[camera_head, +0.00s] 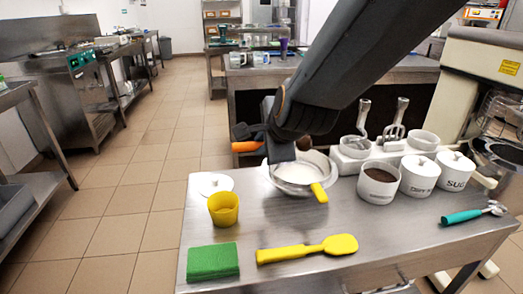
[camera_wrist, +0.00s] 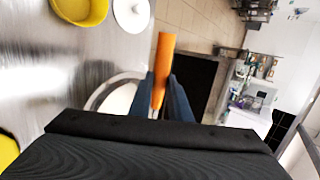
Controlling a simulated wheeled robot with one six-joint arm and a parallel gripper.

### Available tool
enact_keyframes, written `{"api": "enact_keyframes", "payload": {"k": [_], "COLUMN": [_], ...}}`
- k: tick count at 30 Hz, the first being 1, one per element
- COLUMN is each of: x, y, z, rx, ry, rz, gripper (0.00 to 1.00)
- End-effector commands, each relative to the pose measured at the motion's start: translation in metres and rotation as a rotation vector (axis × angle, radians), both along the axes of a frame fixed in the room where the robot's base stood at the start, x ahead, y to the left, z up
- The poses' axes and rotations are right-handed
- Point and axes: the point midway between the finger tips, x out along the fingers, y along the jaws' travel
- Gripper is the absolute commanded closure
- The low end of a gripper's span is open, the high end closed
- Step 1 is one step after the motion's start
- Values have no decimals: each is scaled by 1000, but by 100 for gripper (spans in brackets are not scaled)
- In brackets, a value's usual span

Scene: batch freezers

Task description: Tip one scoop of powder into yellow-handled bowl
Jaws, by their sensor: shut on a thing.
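My gripper (camera_head: 268,141) is shut on an orange handle (camera_head: 246,146), which also stands upright between the fingers in the wrist view (camera_wrist: 161,70). A small dark brown shape (camera_head: 305,143) shows on the handle's far side, over the bowl; it looks like the scoop's head, but its contents are unclear. The yellow-handled bowl (camera_head: 297,188) stands on the steel table below my gripper, with pale contents and its yellow handle (camera_head: 319,193) toward the front. Its rim shows partly in the wrist view (camera_wrist: 97,97). An open white canister (camera_head: 378,189) of brown powder stands to the right.
Lidded white canisters (camera_head: 418,178) and a utensil holder (camera_head: 355,148) stand right of the bowl. A yellow cup (camera_head: 223,210), white lid (camera_head: 212,184), green sponge (camera_head: 212,261), yellow spatula (camera_head: 305,250) and teal-handled tool (camera_head: 470,214) lie around. A machine (camera_head: 485,70) stands at right.

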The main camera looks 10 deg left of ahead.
Motion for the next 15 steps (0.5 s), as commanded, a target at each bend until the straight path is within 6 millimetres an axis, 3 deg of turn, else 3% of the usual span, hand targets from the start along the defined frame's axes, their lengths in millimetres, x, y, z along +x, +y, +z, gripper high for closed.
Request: {"api": "enact_keyframes", "payload": {"k": [15], "x": [1], "y": [-5], "z": [-6], "rx": [41], "ry": [-147], "rz": [-7], "gripper": [100]}}
